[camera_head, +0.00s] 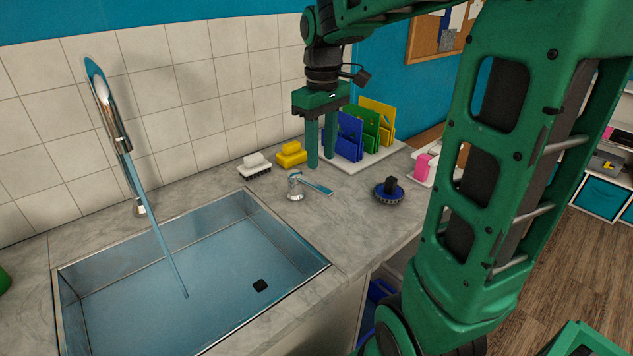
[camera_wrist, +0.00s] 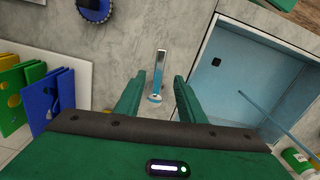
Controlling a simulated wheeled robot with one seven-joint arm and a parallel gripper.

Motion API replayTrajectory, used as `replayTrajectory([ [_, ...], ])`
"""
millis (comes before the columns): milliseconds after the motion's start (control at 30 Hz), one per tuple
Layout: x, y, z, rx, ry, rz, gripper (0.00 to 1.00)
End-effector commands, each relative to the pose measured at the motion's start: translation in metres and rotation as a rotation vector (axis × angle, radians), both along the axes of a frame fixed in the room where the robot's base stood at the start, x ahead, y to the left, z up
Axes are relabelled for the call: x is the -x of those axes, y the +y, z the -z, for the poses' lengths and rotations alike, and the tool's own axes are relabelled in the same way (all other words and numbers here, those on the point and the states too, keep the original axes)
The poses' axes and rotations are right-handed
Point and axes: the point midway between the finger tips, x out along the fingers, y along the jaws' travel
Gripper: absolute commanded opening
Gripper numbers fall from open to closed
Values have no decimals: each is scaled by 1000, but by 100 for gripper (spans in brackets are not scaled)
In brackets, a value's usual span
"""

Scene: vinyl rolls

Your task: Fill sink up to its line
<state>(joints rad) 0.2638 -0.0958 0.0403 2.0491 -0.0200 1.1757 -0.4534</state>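The metal sink (camera_head: 290,277) is set into the counter, with a bluish floor and a small black square (camera_head: 260,286) near its right end. A chrome faucet (camera_head: 113,125) arches over it, and a blue-tinted stream of water (camera_head: 163,245) runs from the spout into the basin. I cannot make out a fill line or the water depth. The tap lever (camera_head: 296,186) stands on the counter right of the sink and points right. My gripper (camera_head: 321,164) is open and empty, pointing down above the counter behind the lever. In the wrist view the lever (camera_wrist: 158,80) lies between the spread fingers.
A white brush (camera_head: 254,166) and a yellow sponge (camera_head: 291,155) lie by the wall. Blue, green and yellow boards (camera_head: 345,138) stand in a rack to the right. A round blue scrubber (camera_head: 389,193) sits on the counter right of the lever. Counter around the lever is clear.

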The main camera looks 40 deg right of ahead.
Motion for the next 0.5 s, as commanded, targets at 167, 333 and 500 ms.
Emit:
replayTrajectory([
  [167, 1, 0, 34, -1, 4, 0, 36],
  [333, 1, 0, 60, 0, 3, 0, 36],
  [500, 1, 0, 76, 0, 2, 0, 36],
])
